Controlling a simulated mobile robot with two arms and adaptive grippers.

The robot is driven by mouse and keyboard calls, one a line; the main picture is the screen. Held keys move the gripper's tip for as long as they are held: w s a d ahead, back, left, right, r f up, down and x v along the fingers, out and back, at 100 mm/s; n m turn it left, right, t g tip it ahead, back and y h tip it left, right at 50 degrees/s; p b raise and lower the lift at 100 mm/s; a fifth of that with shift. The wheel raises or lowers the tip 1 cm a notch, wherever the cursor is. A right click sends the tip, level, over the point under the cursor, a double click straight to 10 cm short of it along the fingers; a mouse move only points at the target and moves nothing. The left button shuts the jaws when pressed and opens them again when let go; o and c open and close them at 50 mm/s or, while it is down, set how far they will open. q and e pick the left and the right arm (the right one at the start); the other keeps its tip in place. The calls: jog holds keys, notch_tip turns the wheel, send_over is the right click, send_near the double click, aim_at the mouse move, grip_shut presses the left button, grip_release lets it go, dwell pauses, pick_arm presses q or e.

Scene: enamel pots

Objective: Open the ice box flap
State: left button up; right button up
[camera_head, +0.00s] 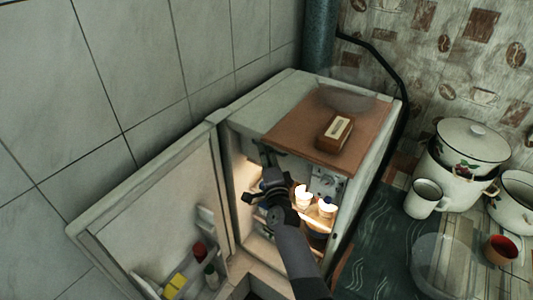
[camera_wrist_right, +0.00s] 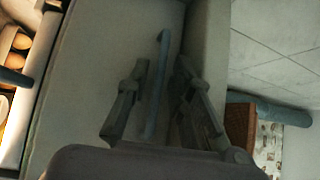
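The refrigerator (camera_head: 262,112) stands with its door (camera_head: 150,215) swung out to the left. My right gripper (camera_head: 262,190) is inside its upper left opening, in front of the ice box area. The flap is mostly hidden by my gripper and hard to make out in the head view. In the right wrist view a pale panel (camera_wrist_right: 105,50) that looks like the flap lies ahead. A narrow blue-grey upright strip (camera_wrist_right: 158,85) lies between the spread fingers of my right gripper (camera_wrist_right: 165,95). I cannot tell whether they touch it. My left gripper is out of view.
Lit white containers (camera_head: 312,202) stand on a shelf right of my gripper. A brown board (camera_head: 290,135) with a small box (camera_head: 334,132) lies on the refrigerator top. Enamel pots (camera_head: 470,145) and a mug (camera_head: 425,198) stand at right. Door shelves hold small items (camera_head: 175,285).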

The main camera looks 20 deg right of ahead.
grip_shut()
dwell(0.5)
jog(key=shift+f, duration=0.1)
